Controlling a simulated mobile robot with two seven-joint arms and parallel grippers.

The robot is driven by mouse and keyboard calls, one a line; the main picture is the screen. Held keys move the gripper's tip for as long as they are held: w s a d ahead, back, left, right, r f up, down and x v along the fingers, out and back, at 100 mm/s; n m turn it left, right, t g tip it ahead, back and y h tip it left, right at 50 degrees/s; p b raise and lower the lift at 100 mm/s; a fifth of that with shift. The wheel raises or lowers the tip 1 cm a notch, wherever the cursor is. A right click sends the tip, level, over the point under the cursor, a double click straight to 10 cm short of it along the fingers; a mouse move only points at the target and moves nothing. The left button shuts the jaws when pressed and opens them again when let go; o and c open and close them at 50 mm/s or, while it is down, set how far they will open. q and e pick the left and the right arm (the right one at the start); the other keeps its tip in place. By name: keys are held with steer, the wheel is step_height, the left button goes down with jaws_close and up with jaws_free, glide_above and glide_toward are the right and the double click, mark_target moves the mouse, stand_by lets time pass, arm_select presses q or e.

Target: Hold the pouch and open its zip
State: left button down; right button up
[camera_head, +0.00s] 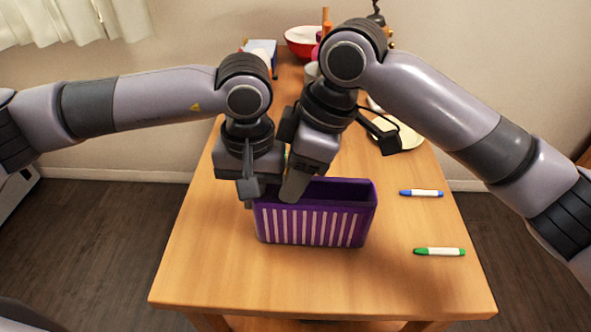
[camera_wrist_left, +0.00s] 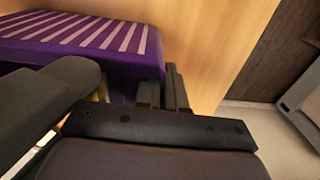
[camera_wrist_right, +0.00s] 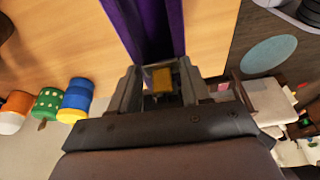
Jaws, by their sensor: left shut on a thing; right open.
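The purple pouch (camera_head: 315,228) with pale stripes stands upright on the wooden table. Its top shows a dark recess inside raised edges toward the right. My left gripper (camera_head: 250,195) is shut on the pouch's left end; in the left wrist view its close-set fingers (camera_wrist_left: 163,90) are at the purple edge (camera_wrist_left: 120,75). My right gripper (camera_head: 293,190) is over the left part of the pouch's top. In the right wrist view its fingers (camera_wrist_right: 160,88) are apart, with a small yellow piece (camera_wrist_right: 162,78), possibly the zip pull, between them. The grippers hide the pouch's top left.
A blue marker (camera_head: 421,193) and a green marker (camera_head: 439,252) lie to the right on the table. A pale plate (camera_head: 405,136), a red bowl (camera_head: 302,40) and other items stand at the back. The table front is clear.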

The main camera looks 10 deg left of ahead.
arm_select(q)
steer(key=shift+d+f, duration=0.15)
steer(key=shift+d, duration=0.6)
arm_select(e)
steer(key=shift+o, duration=0.2)
steer(key=v, duration=0.7)
steer(key=shift+s+a+r, duration=0.15)
steer(key=shift+a+r, duration=0.05)
steer(key=shift+a, duration=0.15)
arm_select(q)
steer(key=shift+s, duration=0.1)
arm_select(e)
steer(key=shift+d+r, duration=0.3)
steer(key=shift+d, duration=0.15)
arm_select(q)
steer(key=c, duration=1.2)
jaws_free()
steer(key=shift+r, duration=0.2)
steer(key=shift+o, duration=0.2)
arm_select(e)
steer(key=shift+f, duration=0.1)
